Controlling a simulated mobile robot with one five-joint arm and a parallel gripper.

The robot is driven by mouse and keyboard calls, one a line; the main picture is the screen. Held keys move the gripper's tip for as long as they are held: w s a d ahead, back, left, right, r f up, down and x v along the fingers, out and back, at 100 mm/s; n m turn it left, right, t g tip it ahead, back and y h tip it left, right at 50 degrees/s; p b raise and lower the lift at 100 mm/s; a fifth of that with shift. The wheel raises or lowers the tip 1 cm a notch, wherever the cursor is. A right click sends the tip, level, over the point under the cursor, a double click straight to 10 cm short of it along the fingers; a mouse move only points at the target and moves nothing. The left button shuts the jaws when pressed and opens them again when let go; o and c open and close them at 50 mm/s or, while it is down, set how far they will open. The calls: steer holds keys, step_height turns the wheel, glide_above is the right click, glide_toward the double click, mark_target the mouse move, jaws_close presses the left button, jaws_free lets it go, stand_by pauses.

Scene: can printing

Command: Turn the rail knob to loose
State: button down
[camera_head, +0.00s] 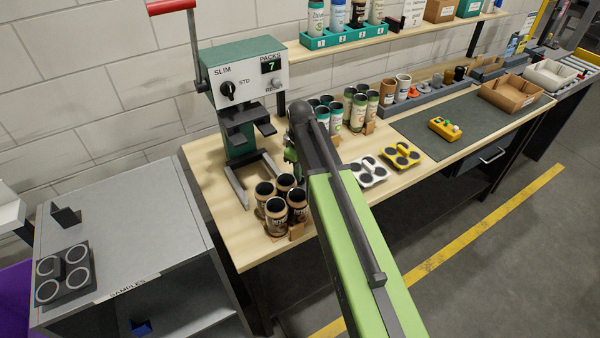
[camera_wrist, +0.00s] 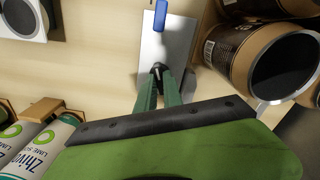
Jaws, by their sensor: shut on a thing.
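My gripper (camera_wrist: 159,82) has its green fingers close together on a small dark knob (camera_wrist: 157,68), which I take for the rail knob. The knob sits at the near end of a flat grey metal plate (camera_wrist: 166,42). The fingers cover most of it, so its setting and any loose or tight mark cannot be read. A blue piece (camera_wrist: 160,14) shows at the plate's far end. In the head view my arm hides the knob, and only a bit of the gripper (camera_head: 290,152) shows beside the green and white press (camera_head: 247,72).
Brown cans (camera_head: 276,208) stand in a group at the bench's front; one brown can (camera_wrist: 245,50) is close right of my gripper. A white carrier (camera_head: 368,170) and a yellow carrier (camera_head: 401,155) lie right of my arm.

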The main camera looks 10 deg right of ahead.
steer(key=c, duration=1.5)
jaws_free()
step_height(320, 180, up, 18)
steer(key=p, duration=1.7)
steer(key=shift+f, duration=0.25)
